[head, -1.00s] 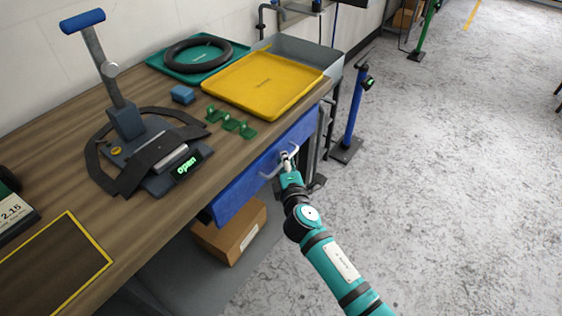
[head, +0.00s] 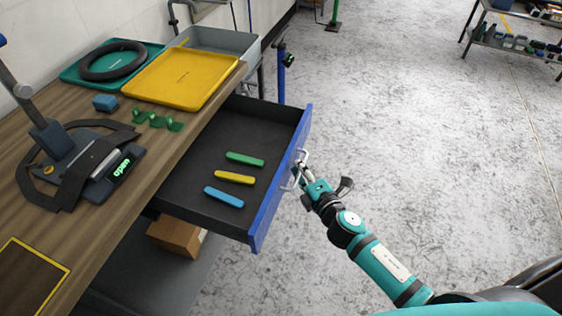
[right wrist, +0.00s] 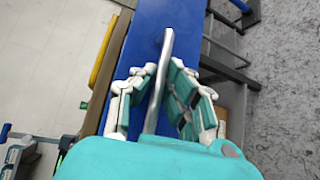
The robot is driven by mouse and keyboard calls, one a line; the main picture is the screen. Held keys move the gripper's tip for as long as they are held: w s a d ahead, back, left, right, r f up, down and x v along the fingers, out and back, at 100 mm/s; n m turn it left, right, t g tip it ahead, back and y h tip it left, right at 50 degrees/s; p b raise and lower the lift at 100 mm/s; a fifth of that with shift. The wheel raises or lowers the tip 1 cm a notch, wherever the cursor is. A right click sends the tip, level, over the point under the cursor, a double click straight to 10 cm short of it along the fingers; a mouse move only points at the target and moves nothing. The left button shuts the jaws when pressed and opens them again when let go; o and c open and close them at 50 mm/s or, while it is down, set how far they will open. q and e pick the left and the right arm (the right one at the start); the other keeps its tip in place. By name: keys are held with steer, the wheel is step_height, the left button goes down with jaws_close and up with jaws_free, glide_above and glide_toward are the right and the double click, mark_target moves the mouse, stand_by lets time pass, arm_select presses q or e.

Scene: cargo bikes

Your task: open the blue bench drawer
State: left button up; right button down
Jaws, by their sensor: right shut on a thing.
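The blue bench drawer (head: 277,186) stands pulled well out from under the wooden bench. Its dark inside shows a green bar (head: 245,159), a yellow bar (head: 235,177) and a blue bar (head: 223,197) lying apart. My right gripper (head: 299,172) is at the drawer's front, shut on its metal handle (head: 302,157). In the right wrist view the handle (right wrist: 161,75) runs between the fingers of the gripper (right wrist: 158,92), in front of the blue drawer face (right wrist: 185,25). My left gripper is not in view.
A yellow tray (head: 207,91), a teal tray (head: 74,73) with a black tyre (head: 112,60), green clips and a clamp stand lie on the bench (head: 168,158). A cardboard box (head: 172,236) sits below the drawer. The floor (head: 410,130) to the right is clear.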

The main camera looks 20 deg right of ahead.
steer(key=s+d, duration=0.2)
steer(key=d, duration=0.1)
steer(key=shift+r, duration=0.2)
steer(key=c, duration=1.4)
jaws_free()
steer(key=shift+s+f, duration=0.1)
steer(key=v, duration=1.2)
